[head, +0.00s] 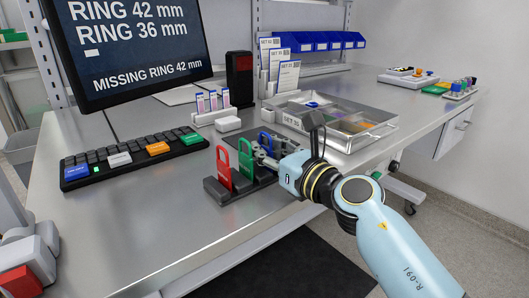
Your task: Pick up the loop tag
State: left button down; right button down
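Three loop tags stand upright in a dark rack (222,193) near the front of the bench: a red tag (223,168), a green tag (246,160) and a blue tag (265,141). Each has a loop-shaped top. My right gripper (262,153) reaches in from the right, with its grey fingers at the blue tag and close to the green one. The fingers partly cover the blue tag. Whether they are closed on it is too small to tell.
A monitor (130,40) reads "MISSING RING 42 mm". A keyboard (130,158) with coloured keys lies left of the rack. A metal tray (345,140) with compartments is behind my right gripper. White card holders (213,115) stand behind the rack. The bench front-left is clear.

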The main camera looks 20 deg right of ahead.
notch_tip(320, 180, up, 4)
jog(key=p, duration=0.2)
jog(key=shift+r+p, duration=0.25)
jog(key=shift+p, duration=0.1)
jog(key=d+r+p, duration=0.2)
jog(key=d+r, duration=0.4)
jog(key=d, duration=0.5)
jog(key=shift+s+d+r, duration=0.25)
jog(key=shift+s+d, duration=0.05)
jog(key=shift+s, duration=0.15)
